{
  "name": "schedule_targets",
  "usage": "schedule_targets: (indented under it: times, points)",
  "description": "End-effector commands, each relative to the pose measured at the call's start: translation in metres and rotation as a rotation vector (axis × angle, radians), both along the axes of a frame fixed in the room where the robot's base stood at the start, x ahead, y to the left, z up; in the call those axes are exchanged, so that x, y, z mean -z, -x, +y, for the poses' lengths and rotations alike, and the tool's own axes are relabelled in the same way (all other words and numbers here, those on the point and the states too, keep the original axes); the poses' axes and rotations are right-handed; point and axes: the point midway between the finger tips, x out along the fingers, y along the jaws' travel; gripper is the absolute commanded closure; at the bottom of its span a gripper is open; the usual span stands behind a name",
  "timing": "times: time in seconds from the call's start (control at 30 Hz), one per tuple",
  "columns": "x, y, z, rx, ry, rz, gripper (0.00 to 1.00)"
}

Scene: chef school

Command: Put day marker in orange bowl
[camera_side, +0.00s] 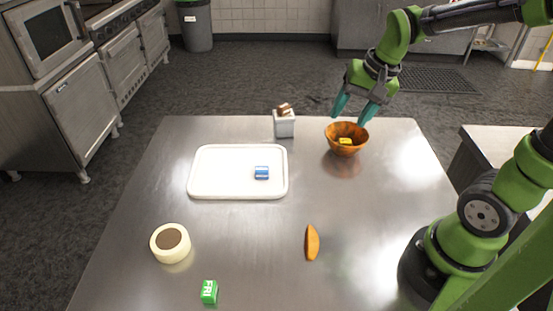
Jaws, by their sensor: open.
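The orange-brown wooden bowl (333,147) stands at the back right of the steel table. A small yellow block (345,141), seemingly a day marker, lies inside it. My gripper (350,117) is above the bowl with its teal fingers apart and nothing between them. A green day marker (209,291) reading "FRI" sits at the front left of the table. A blue-and-white block (261,173), which looks like another marker, lies on the right part of the white tray (218,176). Its lettering is too small to read.
A white container with brown pieces (284,125) stands behind the tray. An orange wedge (312,242) lies at the front right of the steel table (255,235). The centre front is clear.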

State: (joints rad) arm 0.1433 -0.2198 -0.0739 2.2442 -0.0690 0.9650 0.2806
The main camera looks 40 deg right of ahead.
Motion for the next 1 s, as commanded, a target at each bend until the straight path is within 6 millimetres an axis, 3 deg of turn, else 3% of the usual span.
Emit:
schedule_targets:
  times: [0.03,0.2,0.37,0.53,0.83,0.87,1.0]
  points:
    - [-0.01,0.013,0.015,-0.106,0.028,-0.06,0.44]
    - [-0.028,0.048,0.05,-0.365,0.113,-0.223,0.44]
    - [-0.039,0.068,0.067,-0.434,0.139,-0.317,0.44]
    - [-0.05,0.072,0.072,-0.451,0.148,-0.363,0.44]
    - [-0.05,0.072,0.072,-0.45,0.147,-0.363,0.44]
    - [-0.05,0.072,0.072,-0.45,0.147,-0.363,0.42]
    - [-0.045,0.071,0.082,-0.491,0.135,-0.34,0.21]
